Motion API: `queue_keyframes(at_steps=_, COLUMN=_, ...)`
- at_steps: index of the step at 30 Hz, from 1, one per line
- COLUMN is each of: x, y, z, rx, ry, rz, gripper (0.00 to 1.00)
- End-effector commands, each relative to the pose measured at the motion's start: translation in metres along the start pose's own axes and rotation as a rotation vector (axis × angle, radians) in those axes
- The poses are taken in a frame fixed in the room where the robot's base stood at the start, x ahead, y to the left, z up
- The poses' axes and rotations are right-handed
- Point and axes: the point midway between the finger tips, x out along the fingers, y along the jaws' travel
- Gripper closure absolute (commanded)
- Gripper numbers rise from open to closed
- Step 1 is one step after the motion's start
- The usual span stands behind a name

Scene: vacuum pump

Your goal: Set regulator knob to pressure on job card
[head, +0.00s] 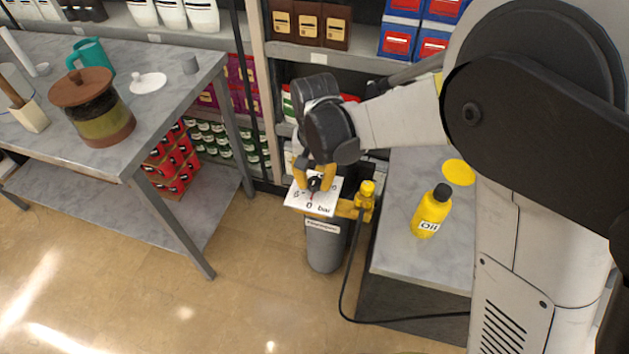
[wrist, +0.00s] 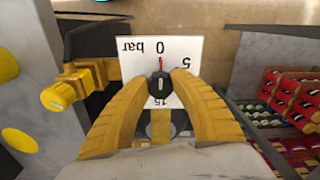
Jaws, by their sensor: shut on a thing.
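The black regulator knob (wrist: 159,85) sits in the middle of a white dial plate (wrist: 135,72). In the wrist view the plate appears upside down, with "0 bar", "5" and "15" readable and a red mark by the 0. The head view shows the dial plate (head: 298,200) on top of a grey cylinder (head: 323,248) with a yellow fitting. My gripper (wrist: 160,88) has its two yellow fingers on either side of the knob and is shut on it. My gripper (head: 314,178) comes down from above in the head view. I cannot make out a job card.
A yellow valve (head: 366,196) stands right beside the dial. A yellow oil bottle (head: 432,212) stands on the grey bench (head: 402,248) to the right, with a black hose below. A table (head: 165,115) with a pot is at left. Shelves stand behind; the floor in front is clear.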

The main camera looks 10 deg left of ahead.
Motion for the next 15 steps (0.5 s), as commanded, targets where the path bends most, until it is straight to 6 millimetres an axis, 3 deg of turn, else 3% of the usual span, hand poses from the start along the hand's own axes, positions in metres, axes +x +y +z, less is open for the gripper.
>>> queue_keyframes(at_steps=15, x=0.0002, y=-0.0010, z=0.0004, rx=0.396, ry=-0.001, rz=0.001, gripper=1.00)
